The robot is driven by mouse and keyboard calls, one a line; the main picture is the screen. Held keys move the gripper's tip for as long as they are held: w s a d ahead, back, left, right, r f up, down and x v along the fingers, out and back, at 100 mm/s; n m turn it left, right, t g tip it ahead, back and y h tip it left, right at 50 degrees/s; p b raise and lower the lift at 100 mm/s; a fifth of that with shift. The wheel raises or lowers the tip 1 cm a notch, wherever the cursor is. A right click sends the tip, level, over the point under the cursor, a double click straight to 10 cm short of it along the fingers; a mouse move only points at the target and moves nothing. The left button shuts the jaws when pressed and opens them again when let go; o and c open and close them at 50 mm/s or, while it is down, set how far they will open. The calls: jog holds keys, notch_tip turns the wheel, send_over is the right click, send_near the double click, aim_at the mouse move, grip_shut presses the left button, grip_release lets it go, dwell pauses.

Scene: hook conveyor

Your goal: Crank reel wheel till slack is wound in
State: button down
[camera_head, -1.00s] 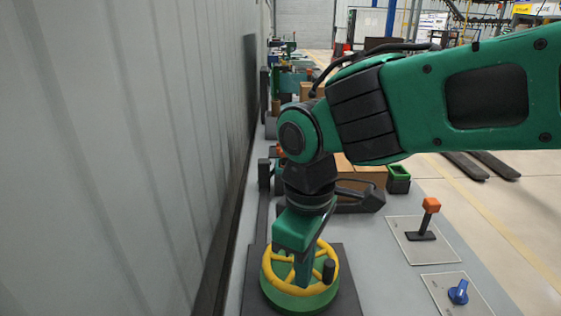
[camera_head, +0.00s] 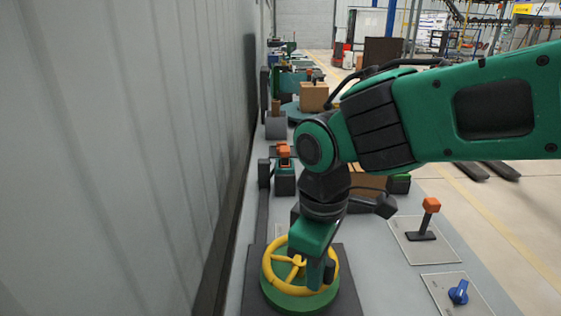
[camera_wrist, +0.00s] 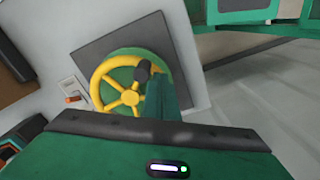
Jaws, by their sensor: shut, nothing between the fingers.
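The reel wheel is a yellow spoked wheel (camera_head: 269,269) on a green round base (camera_head: 285,301), set on a dark square plate (camera_head: 347,300) at the bottom of the head view. It also shows in the wrist view (camera_wrist: 97,88). A black upright crank knob (camera_head: 330,270) stands on the wheel's right side; in the wrist view the knob (camera_wrist: 142,70) is at the upper right of the hub. My gripper (camera_head: 315,285) is shut and empty, pointing down over the wheel's right part, close beside the knob. I cannot tell whether it touches the knob.
A grey wall (camera_head: 140,160) runs close along the left. To the right are an orange-topped lever (camera_head: 431,205) and a blue knob (camera_head: 459,292) on light panels. Behind my arm are an orange-topped device (camera_head: 284,168) and cardboard boxes (camera_head: 313,97).

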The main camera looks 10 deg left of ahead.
jog(key=shift+w+d, duration=0.35)
jog(key=shift+d, duration=0.3)
jog(key=shift+w+d, duration=0.5)
jog(key=shift+w, duration=0.25)
jog(key=shift+w+d, duration=0.45)
jog(key=shift+w, duration=0.3)
jog(key=shift+w, duration=0.1)
jog(key=shift+w+d, duration=0.1)
jog(key=shift+w, duration=1.6)
jog(key=shift+w, duration=0.1)
